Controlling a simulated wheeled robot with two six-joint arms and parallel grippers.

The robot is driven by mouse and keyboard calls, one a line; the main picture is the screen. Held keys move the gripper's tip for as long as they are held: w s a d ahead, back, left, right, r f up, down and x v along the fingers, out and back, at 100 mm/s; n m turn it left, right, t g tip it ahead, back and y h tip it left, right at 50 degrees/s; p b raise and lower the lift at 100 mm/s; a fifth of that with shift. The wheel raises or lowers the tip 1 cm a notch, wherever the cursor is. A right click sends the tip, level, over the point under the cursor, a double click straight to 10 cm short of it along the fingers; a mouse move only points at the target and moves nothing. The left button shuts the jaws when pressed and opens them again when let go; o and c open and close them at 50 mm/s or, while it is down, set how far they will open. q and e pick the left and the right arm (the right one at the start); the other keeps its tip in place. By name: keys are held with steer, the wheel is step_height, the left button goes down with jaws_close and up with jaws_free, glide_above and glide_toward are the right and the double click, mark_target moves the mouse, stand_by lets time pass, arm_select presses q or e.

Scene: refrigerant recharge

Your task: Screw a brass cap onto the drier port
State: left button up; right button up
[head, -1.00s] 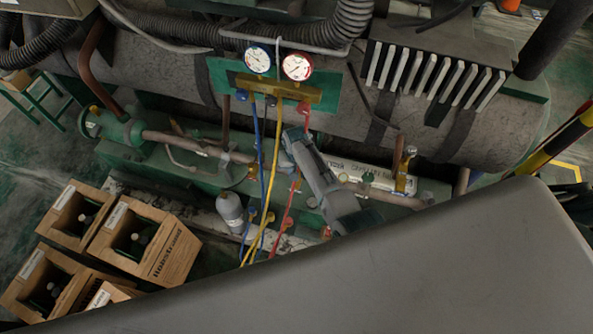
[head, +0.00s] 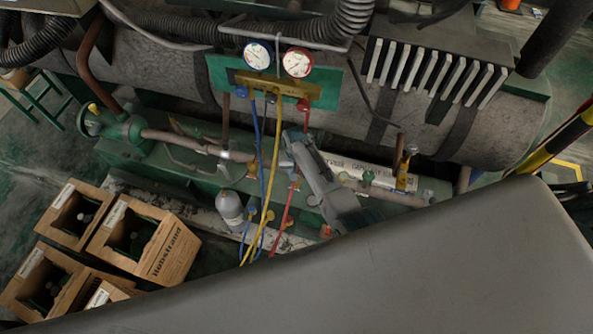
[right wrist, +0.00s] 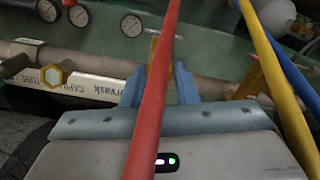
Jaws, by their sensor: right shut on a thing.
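A brass-coloured piece (right wrist: 154,50) shows at the fingertips. The red hose (right wrist: 156,90) crosses in front and hides most of what is held, so I cannot tell whether it touches a port. A hexagonal brass fitting (right wrist: 55,77) stands to the left in the right wrist view. I cannot make out the drier port for certain. My left gripper is not in view.
The gauge manifold (head: 278,88) hangs above, with blue (head: 260,150), yellow (head: 274,170) and red hoses running down close beside my right gripper. A grey cylinder (head: 230,209) stands left of the hoses. Wooden crates (head: 144,240) with bottles stand at lower left.

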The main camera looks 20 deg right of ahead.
steer(key=shift+f+b, duration=0.35)
steer(key=shift+f, duration=0.15)
steer(key=shift+m, duration=0.7)
steer(key=shift+m+p, duration=0.35)
steer(key=shift+m, duration=0.75)
